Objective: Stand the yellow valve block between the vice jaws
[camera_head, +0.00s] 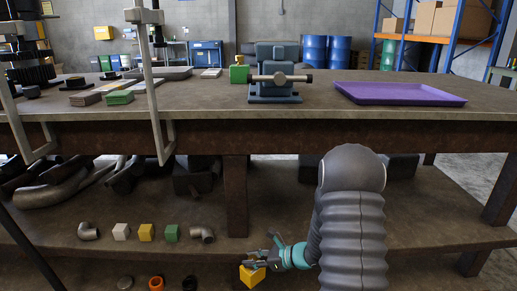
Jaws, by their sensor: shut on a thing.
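A yellow block (251,277) is at the bottom centre of the picture, just in front of the lower shelf's edge. My gripper (258,264) is shut on it, with the fingers covering part of its top. The block looks tilted. A second yellow block (146,232) sits on the lower shelf at the left, between a white and a green block. The blue-grey vice (274,88) stands on the bench top, well above my gripper, with its handle bar facing me. The gap between its jaws cannot be made out from here.
A green cube (239,74) stands at the vice's left side. A purple tray (400,93) lies to its right. The bench's thick front edge (290,133) lies above my gripper. Pipe elbows, a white block (121,231) and a green block (171,233) line the lower shelf.

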